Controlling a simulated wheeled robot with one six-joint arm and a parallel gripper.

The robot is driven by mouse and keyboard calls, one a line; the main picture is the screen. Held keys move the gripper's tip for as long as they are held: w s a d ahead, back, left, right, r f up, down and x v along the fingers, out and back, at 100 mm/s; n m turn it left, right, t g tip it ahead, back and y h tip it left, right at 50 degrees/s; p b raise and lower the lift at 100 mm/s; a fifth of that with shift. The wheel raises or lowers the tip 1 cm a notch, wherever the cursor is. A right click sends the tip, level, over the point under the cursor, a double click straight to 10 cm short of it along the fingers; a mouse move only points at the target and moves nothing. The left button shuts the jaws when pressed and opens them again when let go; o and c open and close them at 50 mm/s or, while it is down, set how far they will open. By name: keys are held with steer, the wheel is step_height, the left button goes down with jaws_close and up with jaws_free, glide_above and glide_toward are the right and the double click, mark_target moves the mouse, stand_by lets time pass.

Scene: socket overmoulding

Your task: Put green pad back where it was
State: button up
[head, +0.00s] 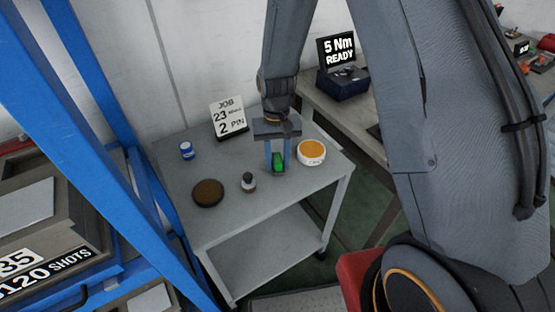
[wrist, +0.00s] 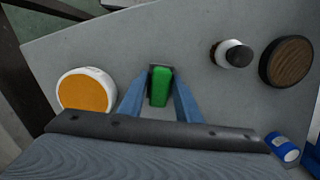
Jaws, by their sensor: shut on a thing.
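The green pad (head: 278,160) is a small green block between the two blue fingers of my gripper (head: 278,165), over the grey cart top (head: 232,153). In the wrist view the green pad (wrist: 160,87) sits between the fingertips of my gripper (wrist: 159,95), with a dark edge showing at its far end. My gripper is shut on it. The fingers point down at the cart top. I cannot tell whether the pad touches the surface.
A white round tub with an orange top (head: 312,152) stands close right of my gripper. A small dark-capped bottle (head: 248,182), a brown disc (head: 208,192) and a blue jar (head: 187,150) stand to the left. A job sign (head: 228,117) stands behind. Blue frame posts (head: 110,100) rise at left.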

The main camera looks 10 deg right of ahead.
mark_target(277, 155)
steer(key=shift+f, duration=0.15)
steer(key=o, duration=1)
steer(key=r, duration=0.3)
steer(key=w+r+b, duration=0.1)
steer(key=r, duration=0.3)
steer(key=r+b, duration=0.1)
steer(key=r, duration=0.3)
steer(key=shift+w+r, duration=0.1)
steer(key=shift+w, duration=0.15)
steer(key=s+d+r+t, duration=0.2)
steer(key=s+d, duration=0.8)
steer(key=s, duration=0.5)
steer(key=shift+s+d+r+b, duration=0.2)
steer(key=shift+r+b, duration=0.1)
steer(key=shift+r, duration=0.1)
steer(key=shift+a, duration=0.1)
